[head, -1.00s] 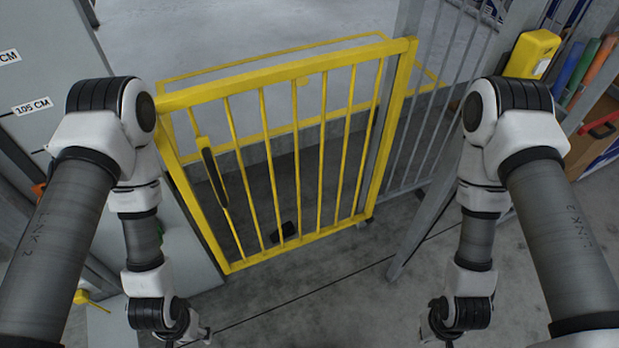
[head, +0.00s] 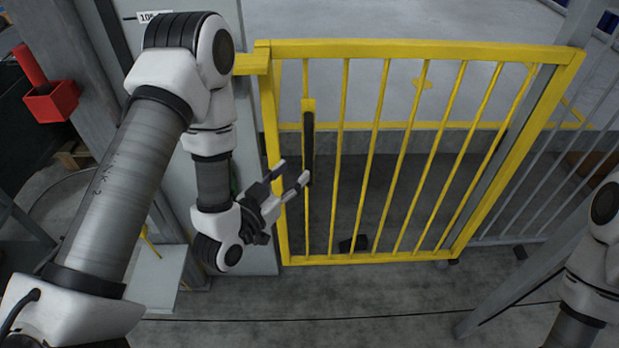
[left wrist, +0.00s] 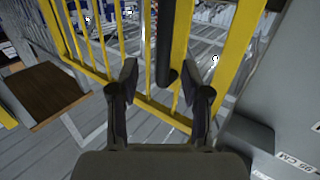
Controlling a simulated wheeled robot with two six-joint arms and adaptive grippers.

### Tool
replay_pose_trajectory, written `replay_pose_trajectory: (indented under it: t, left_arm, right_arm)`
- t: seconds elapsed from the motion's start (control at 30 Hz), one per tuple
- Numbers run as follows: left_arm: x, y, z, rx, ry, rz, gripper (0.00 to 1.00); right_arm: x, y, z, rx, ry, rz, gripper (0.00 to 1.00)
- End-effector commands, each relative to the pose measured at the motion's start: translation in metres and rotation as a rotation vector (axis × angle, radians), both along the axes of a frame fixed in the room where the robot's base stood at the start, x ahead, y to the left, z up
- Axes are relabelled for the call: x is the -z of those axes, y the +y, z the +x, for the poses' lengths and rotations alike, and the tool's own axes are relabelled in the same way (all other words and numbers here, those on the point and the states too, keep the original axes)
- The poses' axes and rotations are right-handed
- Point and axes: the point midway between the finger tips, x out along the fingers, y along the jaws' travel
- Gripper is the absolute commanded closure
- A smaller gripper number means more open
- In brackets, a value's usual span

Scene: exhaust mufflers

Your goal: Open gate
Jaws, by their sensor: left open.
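The yellow barred gate (head: 432,49) stands across the middle of the head view and looks closed. Its black upright handle (head: 308,148) is on a yellow bar near the gate's left edge. My left gripper (head: 293,172) is open and empty, just left of the handle in the head view. In the left wrist view, the handle (left wrist: 165,45) hangs beyond and between the spread fingers of my left gripper (left wrist: 160,92). I see no contact between them. My right arm shows at the right edge of the head view, but its gripper is out of view.
A grey panel (head: 258,245) stands left of the gate. A grey barred fence (head: 545,190) and slanted post (head: 520,280) are on the right. A red box (head: 50,102) is at far left. The floor (head: 380,300) before the gate is clear.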

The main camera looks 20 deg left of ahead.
Motion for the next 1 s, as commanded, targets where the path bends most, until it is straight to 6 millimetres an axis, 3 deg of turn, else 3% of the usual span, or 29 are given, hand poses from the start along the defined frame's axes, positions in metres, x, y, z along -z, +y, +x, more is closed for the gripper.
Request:
replay_pose_trajectory:
  t: [0.03,0.1,0.27,0.6,0.9,1.0]
  left_arm:
    - [0.011,0.003,0.004,-0.008,-0.021,-0.003,0.53]
    - [0.008,0.005,0.007,-0.013,-0.037,-0.005,0.53]
    - [0.000,0.002,0.020,-0.009,-0.044,-0.002,0.53]
    - [0.001,-0.008,0.079,-0.011,-0.042,-0.003,0.53]
    - [0.002,-0.009,0.084,-0.013,-0.038,-0.004,0.53]
    - [0.002,-0.009,0.084,-0.013,-0.038,-0.004,0.88]
  right_arm:
    - [0.021,0.000,0.000,0.000,0.000,0.000,1.00]
    - [0.025,0.000,0.000,0.000,-0.001,0.000,1.00]
    - [0.020,0.000,0.001,0.000,-0.001,0.000,1.00]
    - [0.020,0.000,0.000,0.000,-0.001,0.000,1.00]
    - [0.020,0.000,0.000,0.000,-0.001,0.000,1.00]
    - [0.020,0.000,0.000,0.000,-0.001,0.000,1.00]
